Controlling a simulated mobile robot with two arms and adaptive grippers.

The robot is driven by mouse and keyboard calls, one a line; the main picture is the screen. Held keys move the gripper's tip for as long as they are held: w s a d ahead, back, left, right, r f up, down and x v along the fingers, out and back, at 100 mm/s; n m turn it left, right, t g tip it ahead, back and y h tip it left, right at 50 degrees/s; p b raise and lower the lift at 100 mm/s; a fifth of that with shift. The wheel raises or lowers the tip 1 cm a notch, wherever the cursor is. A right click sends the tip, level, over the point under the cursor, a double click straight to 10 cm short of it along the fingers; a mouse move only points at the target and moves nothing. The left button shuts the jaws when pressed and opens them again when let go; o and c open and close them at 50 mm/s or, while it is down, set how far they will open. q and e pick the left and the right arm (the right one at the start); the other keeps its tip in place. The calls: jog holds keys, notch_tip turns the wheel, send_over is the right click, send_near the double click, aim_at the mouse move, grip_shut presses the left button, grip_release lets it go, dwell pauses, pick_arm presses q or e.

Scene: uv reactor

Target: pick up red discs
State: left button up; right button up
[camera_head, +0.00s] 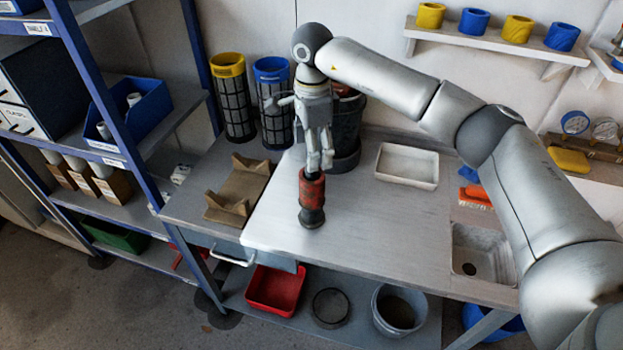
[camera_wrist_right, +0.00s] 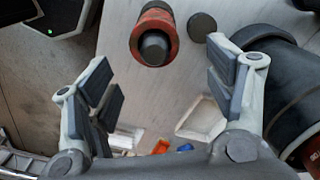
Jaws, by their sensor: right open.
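In the head view a worn red cylindrical piece (camera_head: 312,187) stands upright on the bench, with a dark base below. I cannot tell whether it is made of stacked discs. The right wrist view shows it from above as a red ring (camera_wrist_right: 138,32) around a dark round knob. My right gripper (camera_head: 319,158) points down just over it, and its fingers hide the piece's top in the head view. In the right wrist view the gripper (camera_wrist_right: 162,85) is wide open and empty, with the red piece beyond the fingertips, closer to the left finger. My left gripper is not in view.
A flat dark disc (camera_wrist_right: 202,26) lies beside the red piece. A white tray (camera_head: 407,166) and sink (camera_head: 482,255) are right. The bench front is clear.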

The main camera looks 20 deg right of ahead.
aim_at(312, 176)
notch_tip(312, 176, down, 3)
jog(key=shift+r, duration=0.1)
jog(key=f, duration=0.1)
jog(key=f+p, duration=0.2)
jog(key=f, duration=0.1)
jog(key=shift+s+a, duration=0.2)
jog(key=shift+s, duration=0.15)
jog(key=shift+f+p, duration=0.3)
jog(key=shift+f, duration=0.35)
jog(key=c, duration=1.1)
